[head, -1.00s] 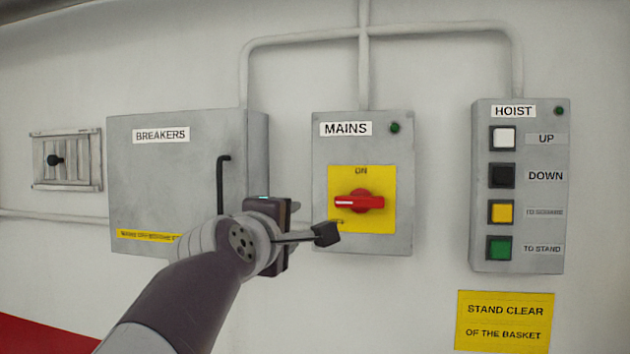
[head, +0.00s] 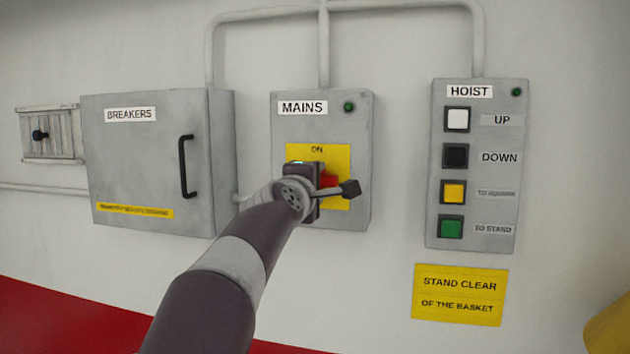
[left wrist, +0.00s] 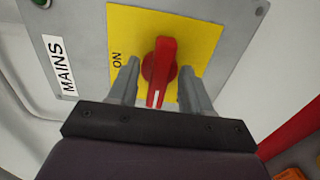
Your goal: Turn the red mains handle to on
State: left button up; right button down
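The red mains handle (head: 329,181) sits on a yellow plate (head: 335,157) on the grey MAINS box (head: 360,135). In the head view my left gripper (head: 312,180) is in front of it and hides most of it. In the left wrist view the handle (left wrist: 160,68) stands between the two grey fingers, one on each side, with narrow gaps. Its white-marked end points toward my palm, which is to the left on the box, away from the ON label (left wrist: 117,60). My left gripper is open. My right gripper is not in view.
The BREAKERS box (head: 140,165) with a black pull handle (head: 186,166) is on the left. The HOIST panel (head: 480,235) with several buttons is on the right, above a yellow STAND CLEAR sign (head: 458,295). Conduits run along the wall above.

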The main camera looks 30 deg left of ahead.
pick_arm(q)
jog(key=shift+s+a, duration=0.1)
jog(key=shift+a, duration=0.25)
grip_shut()
jog(key=shift+d, duration=0.1)
jog(key=shift+f, duration=0.1)
jog(key=shift+s+a+r+m+b, duration=0.1)
jog(key=shift+m+b, duration=1.05)
jog(key=shift+m, duration=1.8)
jog(key=shift+a+r+m+b, duration=0.15)
jog(key=shift+m+b, duration=1.05)
jog(key=shift+m, duration=1.7)
jog(key=shift+s+d+r+m+b, duration=0.1)
jog(key=shift+m+b, duration=1.05)
jog(key=shift+m, duration=1.8)
